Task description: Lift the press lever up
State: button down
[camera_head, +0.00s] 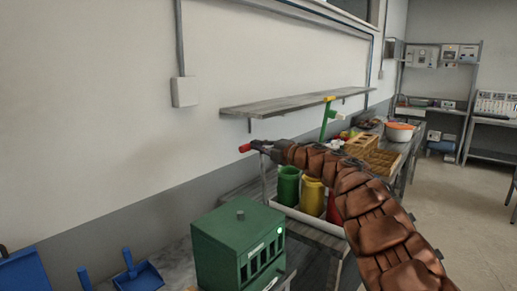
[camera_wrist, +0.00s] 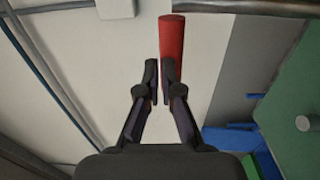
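My gripper (camera_wrist: 159,78) shows in the wrist view with its two dark fingers close together and a narrow gap between the tips. A red cylindrical handle (camera_wrist: 173,45) runs upward from the right fingertip, which covers its lower part. I cannot tell whether the fingers are closed on it. In the head view my gripper (camera_head: 266,146) reaches left in front of the wall, and the red handle (camera_head: 245,148) shows at its tip. The rest of a lever is not clear. A green box-shaped unit (camera_head: 218,249) with slots and a short grey knob stands below.
A wooden shelf (camera_head: 290,103) is on the wall behind my arm. Green (camera_head: 288,187) and yellow (camera_head: 312,197) containers stand in a white tray (camera_head: 320,222). A green post with a yellow top (camera_head: 329,115) rises behind. A blue dustpan (camera_head: 138,277) lies lower left.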

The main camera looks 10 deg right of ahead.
jog(key=r+b+v, duration=0.3)
jog(key=v, duration=1)
jog(key=shift+d, duration=0.35)
jog(key=shift+s, duration=0.1)
